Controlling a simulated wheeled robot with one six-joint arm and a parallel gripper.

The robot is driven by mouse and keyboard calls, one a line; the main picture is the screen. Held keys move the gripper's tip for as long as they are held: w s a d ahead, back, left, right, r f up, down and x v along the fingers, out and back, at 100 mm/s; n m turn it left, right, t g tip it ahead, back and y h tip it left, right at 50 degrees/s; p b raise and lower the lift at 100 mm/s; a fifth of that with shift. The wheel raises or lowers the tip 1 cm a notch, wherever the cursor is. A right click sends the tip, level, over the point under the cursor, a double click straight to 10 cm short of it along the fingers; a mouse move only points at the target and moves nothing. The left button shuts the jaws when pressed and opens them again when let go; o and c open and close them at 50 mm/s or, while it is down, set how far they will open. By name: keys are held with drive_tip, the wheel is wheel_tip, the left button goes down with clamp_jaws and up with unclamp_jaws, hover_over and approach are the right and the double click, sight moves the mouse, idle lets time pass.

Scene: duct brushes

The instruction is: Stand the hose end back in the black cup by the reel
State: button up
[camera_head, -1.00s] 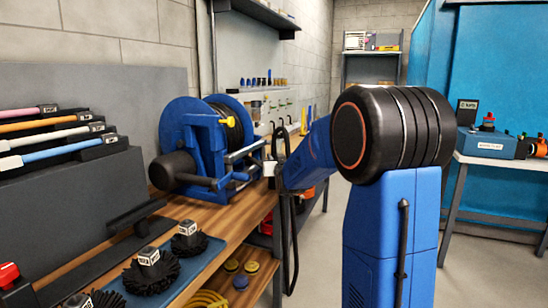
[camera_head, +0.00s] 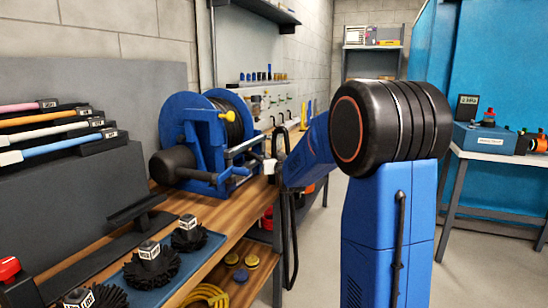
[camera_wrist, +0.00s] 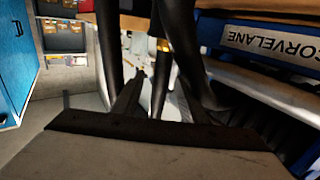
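The blue hose reel (camera_head: 208,150) stands on the wooden bench in the head view. A black hose (camera_head: 288,245) hangs in a loop at the bench's end, beside my arm. In the wrist view, thick black hose strands (camera_wrist: 178,40) pass close in front of my gripper (camera_wrist: 160,80). Its two dark fingers look apart, with hose between or just behind them; I cannot tell if they touch it. A small brass-coloured piece (camera_wrist: 163,45) shows beside the hose. I cannot make out the black cup.
Brush heads (camera_head: 151,268) stand on a blue mat at the bench's front. Coloured rods (camera_head: 50,136) lie on a dark rack at left. A side table (camera_head: 500,157) stands at right.

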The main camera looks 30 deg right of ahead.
drive_tip(key=shift+s, duration=0.15)
drive_tip(key=v, duration=1.7)
drive_tip(key=shift+s+a, duration=0.1)
drive_tip(key=shift+a, duration=0.05)
drive_tip(key=s+a+f+n+g+y, duration=0.1)
drive_tip(key=s+a+f+g, duration=0.3)
drive_tip(key=s, duration=0.8)
drive_tip(key=s+a+f+n+g+y, duration=0.1)
drive_tip(key=s+a+f+g, duration=0.3)
drive_tip(key=s, duration=0.7)
drive_tip(key=s+a+f+n+g+y, duration=0.1)
drive_tip(key=s+a+f+g+y, duration=0.2)
drive_tip(key=s+a+f, duration=0.4)
drive_tip(key=s+a+g, duration=0.1)
drive_tip(key=s+a, duration=0.1)
drive_tip(key=s, duration=0.3)
drive_tip(key=shift+s+f, duration=0.3)
